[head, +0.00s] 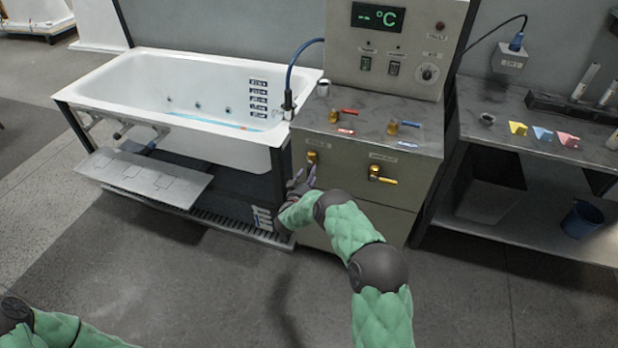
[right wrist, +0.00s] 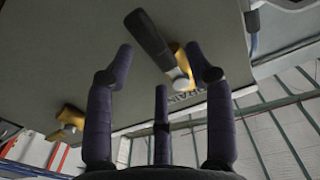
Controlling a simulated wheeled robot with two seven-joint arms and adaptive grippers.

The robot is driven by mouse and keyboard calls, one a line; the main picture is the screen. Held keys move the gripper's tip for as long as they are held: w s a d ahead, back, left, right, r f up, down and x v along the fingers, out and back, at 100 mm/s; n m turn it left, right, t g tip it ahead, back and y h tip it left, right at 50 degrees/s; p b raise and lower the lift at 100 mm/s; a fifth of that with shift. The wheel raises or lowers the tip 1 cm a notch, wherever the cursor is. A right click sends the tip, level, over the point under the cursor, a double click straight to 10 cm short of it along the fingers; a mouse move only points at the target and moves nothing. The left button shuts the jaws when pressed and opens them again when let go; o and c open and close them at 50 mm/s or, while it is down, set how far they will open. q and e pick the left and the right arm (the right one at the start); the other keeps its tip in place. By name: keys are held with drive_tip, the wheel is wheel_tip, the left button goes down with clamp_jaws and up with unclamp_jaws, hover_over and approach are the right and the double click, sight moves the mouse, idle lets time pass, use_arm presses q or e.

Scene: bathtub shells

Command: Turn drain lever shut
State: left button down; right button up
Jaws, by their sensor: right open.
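The drain lever (head: 312,157) is on the front panel of the grey cabinet, on its left side. It has a brass body and, in the right wrist view, a dark handle (right wrist: 150,40) slanting away from the brass pivot. A partly covered label beside it seems to read "DRAIN". My right gripper (head: 301,180) is open just below and in front of the lever. In the right wrist view its fingers (right wrist: 160,62) stand on either side of the handle and pivot, with no clear contact. My left gripper is out of view.
A second brass valve with a yellow handle (head: 383,175) is to the right on the panel. Two red- and blue-handled taps (head: 342,112) (head: 404,124) stand on the cabinet top. The white bathtub (head: 130,85) is left, a side bench (head: 480,150) right. Floor in front is clear.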

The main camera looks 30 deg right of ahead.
drive_tip(key=shift+w+d, duration=0.25)
drive_tip(key=shift+d, duration=0.05)
drive_tip(key=shift+c, duration=0.3)
clamp_jaws()
